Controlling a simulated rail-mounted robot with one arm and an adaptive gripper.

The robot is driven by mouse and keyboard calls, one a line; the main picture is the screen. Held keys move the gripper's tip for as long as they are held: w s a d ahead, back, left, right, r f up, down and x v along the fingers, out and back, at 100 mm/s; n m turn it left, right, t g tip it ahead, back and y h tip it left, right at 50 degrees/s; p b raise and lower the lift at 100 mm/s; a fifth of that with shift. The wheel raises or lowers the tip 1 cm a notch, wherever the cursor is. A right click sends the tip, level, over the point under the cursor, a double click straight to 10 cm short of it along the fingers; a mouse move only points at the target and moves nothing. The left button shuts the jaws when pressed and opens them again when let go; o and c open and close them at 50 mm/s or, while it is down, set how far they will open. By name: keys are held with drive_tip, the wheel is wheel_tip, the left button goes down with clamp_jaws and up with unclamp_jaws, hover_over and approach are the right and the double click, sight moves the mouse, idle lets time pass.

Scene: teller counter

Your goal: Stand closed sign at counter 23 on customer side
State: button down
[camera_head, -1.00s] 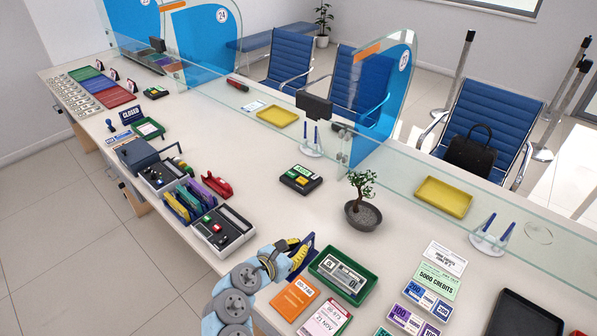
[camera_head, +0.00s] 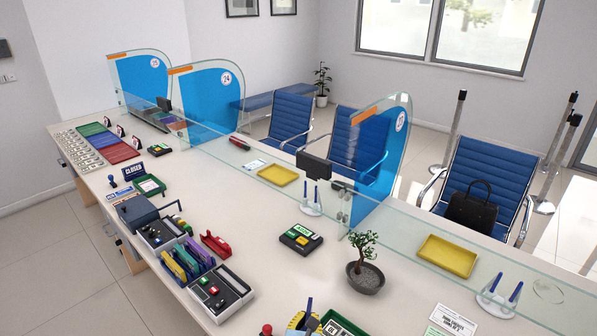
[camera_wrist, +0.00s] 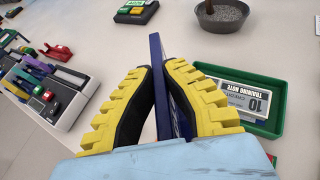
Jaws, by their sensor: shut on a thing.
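My gripper (camera_wrist: 160,78) is shut on a dark blue sign (camera_wrist: 156,48), which stands edge-on between its yellow ribbed fingers in the wrist view. Its face is turned away, so I cannot read its lettering. In the head view only the top of my gripper (camera_head: 300,323) shows at the bottom edge, on the staff side of the glass screen (camera_head: 330,178).
A green tray with a note (camera_wrist: 262,102) is right of my gripper. A bonsai pot (camera_head: 365,280) and keypad (camera_head: 301,238) stand ahead. Yellow trays (camera_head: 447,254) (camera_head: 278,175), pen stands (camera_head: 497,303) (camera_head: 311,207) and a display (camera_head: 313,166) line the glass. Bare counter lies between keypad and bonsai.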

drive_tip(key=s, duration=0.1)
drive_tip(key=s+a+f+n+y, duration=0.1)
drive_tip(key=s+a+f+y, duration=0.1)
drive_tip(key=shift+s+a+f+n+p, duration=0.1)
drive_tip(key=shift+s+f+n+p, duration=0.1)
drive_tip(key=shift+s+n+p, duration=0.15)
drive_tip(key=s+r+p, duration=0.5)
drive_tip(key=r+p, duration=0.5)
drive_tip(key=p, duration=0.2)
drive_tip(key=s+r+p, duration=0.5)
drive_tip(key=r+p, duration=0.6)
drive_tip(key=p, duration=0.1)
drive_tip(key=w+r, duration=0.5)
drive_tip(key=r, duration=0.1)
drive_tip(key=shift+r, duration=0.25)
idle(0.7)
